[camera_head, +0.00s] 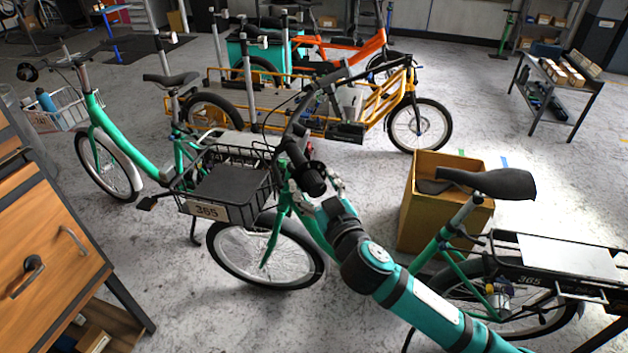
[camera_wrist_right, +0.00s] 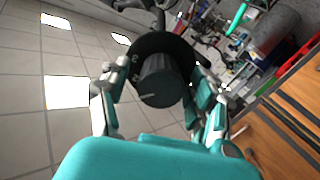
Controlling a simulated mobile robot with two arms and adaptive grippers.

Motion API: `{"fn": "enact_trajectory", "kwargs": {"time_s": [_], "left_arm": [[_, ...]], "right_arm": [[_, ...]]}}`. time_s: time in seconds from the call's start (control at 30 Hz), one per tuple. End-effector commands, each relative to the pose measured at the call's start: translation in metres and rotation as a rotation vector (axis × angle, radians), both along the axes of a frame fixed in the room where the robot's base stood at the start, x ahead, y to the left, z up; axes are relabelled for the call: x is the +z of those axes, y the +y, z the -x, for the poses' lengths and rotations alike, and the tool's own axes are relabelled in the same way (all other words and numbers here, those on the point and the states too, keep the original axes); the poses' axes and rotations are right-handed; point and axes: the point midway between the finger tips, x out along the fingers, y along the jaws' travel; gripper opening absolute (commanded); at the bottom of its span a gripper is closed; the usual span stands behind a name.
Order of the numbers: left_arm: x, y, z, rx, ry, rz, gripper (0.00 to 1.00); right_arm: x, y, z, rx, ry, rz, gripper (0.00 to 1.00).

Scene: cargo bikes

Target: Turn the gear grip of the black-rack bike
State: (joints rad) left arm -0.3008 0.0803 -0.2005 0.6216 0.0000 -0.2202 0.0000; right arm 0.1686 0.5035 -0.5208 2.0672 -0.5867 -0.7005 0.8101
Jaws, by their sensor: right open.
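The bike with the black rear rack (camera_head: 530,281) stands across the front of the head view, with a green frame and a black front basket (camera_head: 182,205) marked 365. Its black gear grip (camera_head: 312,181) is at the end of the handlebar. In the right wrist view the grip (camera_wrist_right: 160,82) is a dark ribbed cylinder seen nearly end-on, with a light mark on its end. My right gripper (camera_head: 322,187) is at the grip. In the wrist view its two fingers (camera_wrist_right: 157,95) stand open on either side of the grip, with visible gaps. My left gripper is in neither view.
A cardboard box (camera_head: 445,228) stands behind the bike, beneath its saddle (camera_head: 487,183). An orange-yellow cargo bike (camera_head: 405,80) is farther back. A wooden drawer cabinet (camera_head: 45,240) fills the left edge. A low shelf table (camera_head: 553,85) stands at the back right.

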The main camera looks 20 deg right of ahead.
Motion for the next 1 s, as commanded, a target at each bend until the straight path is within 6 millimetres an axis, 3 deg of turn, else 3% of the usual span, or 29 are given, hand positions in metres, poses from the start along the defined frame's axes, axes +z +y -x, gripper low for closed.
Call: {"fn": "enact_trajectory", "kwargs": {"time_s": [0.33,0.77,1.0], "left_arm": [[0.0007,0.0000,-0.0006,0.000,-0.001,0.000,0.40],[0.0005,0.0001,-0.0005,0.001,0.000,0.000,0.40],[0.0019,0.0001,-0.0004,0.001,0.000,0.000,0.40]], "right_arm": [[-0.0004,0.0006,-0.0040,0.001,0.000,-0.001,0.63],[-0.0002,0.0006,-0.0037,0.000,0.000,-0.001,0.07],[0.0001,0.0006,-0.0037,0.000,-0.002,0.022,0.07]]}}
